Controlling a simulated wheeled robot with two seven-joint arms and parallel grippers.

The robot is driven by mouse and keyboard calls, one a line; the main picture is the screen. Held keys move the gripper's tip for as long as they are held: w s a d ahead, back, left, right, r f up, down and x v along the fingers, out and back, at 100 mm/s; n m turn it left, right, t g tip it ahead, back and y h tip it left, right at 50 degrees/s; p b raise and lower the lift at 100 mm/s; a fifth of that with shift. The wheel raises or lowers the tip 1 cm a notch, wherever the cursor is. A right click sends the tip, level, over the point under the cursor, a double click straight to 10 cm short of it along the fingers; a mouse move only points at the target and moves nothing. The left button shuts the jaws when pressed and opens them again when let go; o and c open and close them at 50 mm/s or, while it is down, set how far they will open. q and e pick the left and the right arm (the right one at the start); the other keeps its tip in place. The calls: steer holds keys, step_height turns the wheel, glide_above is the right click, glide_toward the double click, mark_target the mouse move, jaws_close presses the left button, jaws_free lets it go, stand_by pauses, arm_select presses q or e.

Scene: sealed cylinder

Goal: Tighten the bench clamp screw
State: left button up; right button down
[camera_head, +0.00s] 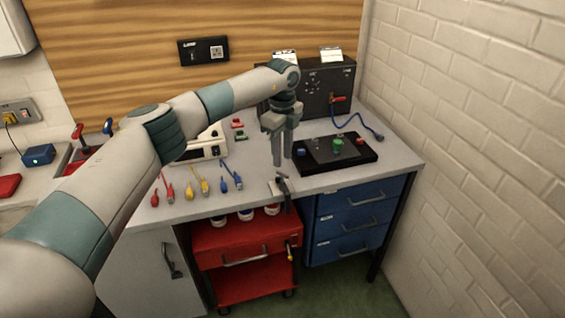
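The bench clamp (283,188) is a small dark metal piece fixed at the front edge of the grey workbench (330,182). Its screw part hangs below the edge; its fine detail is too small to tell. My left gripper (281,161) points down over the bench, just above and behind the clamp. Its two fingers show a narrow gap with nothing between them. It appears apart from the clamp. My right gripper is not in view.
A black panel (363,156) with coloured knobs lies right of the gripper. A black box (335,88) with a blue cable stands behind. Coloured cables (203,186) lie at the front left. A red cart (245,240) and blue drawers (360,220) are below. A brick wall is at right.

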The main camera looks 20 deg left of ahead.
mark_target(283, 173)
arm_select(q)
steer(key=shift+f+p, duration=0.7)
steer(key=shift+f, duration=1.95)
jaws_close()
